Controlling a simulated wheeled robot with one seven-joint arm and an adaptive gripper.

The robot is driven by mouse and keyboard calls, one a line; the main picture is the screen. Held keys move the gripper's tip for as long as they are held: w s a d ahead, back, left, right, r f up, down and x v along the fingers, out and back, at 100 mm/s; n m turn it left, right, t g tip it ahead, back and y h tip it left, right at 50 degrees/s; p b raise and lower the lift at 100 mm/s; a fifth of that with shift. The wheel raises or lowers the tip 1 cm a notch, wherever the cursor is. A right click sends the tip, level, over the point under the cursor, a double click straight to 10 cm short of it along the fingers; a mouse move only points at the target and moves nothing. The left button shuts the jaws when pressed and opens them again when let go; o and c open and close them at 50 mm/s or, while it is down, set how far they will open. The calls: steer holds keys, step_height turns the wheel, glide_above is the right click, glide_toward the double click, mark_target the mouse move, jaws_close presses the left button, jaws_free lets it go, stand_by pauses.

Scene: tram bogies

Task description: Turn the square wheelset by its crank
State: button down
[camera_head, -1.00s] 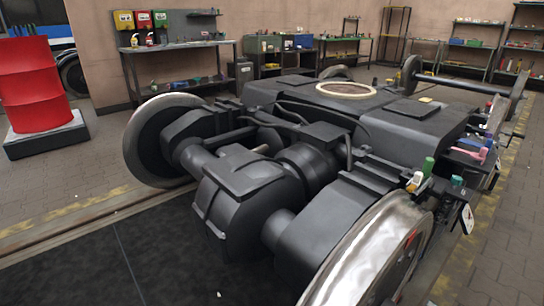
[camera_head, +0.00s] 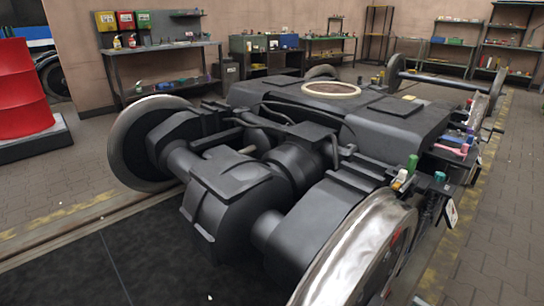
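A dark tram bogie (camera_head: 400,128) fills the middle of the head view. Its large steel wheels show at the near right (camera_head: 350,252) and at the left (camera_head: 120,150). A loose wheelset with a long dark axle (camera_head: 440,79) stands behind the bogie at the upper right, one wheel (camera_head: 393,72) at its left end and another (camera_head: 497,84) at its right. I cannot make out a crank clearly, and cannot tell which wheelset is the square one. My gripper is not in view.
A red drum (camera_head: 20,90) stands on a dark pallet at the left. A workbench (camera_head: 165,50) and shelves line the back wall. A side tray (camera_head: 450,158) with small tools and bottles is beside the bogie. Paved floor (camera_head: 505,240) is free at the right.

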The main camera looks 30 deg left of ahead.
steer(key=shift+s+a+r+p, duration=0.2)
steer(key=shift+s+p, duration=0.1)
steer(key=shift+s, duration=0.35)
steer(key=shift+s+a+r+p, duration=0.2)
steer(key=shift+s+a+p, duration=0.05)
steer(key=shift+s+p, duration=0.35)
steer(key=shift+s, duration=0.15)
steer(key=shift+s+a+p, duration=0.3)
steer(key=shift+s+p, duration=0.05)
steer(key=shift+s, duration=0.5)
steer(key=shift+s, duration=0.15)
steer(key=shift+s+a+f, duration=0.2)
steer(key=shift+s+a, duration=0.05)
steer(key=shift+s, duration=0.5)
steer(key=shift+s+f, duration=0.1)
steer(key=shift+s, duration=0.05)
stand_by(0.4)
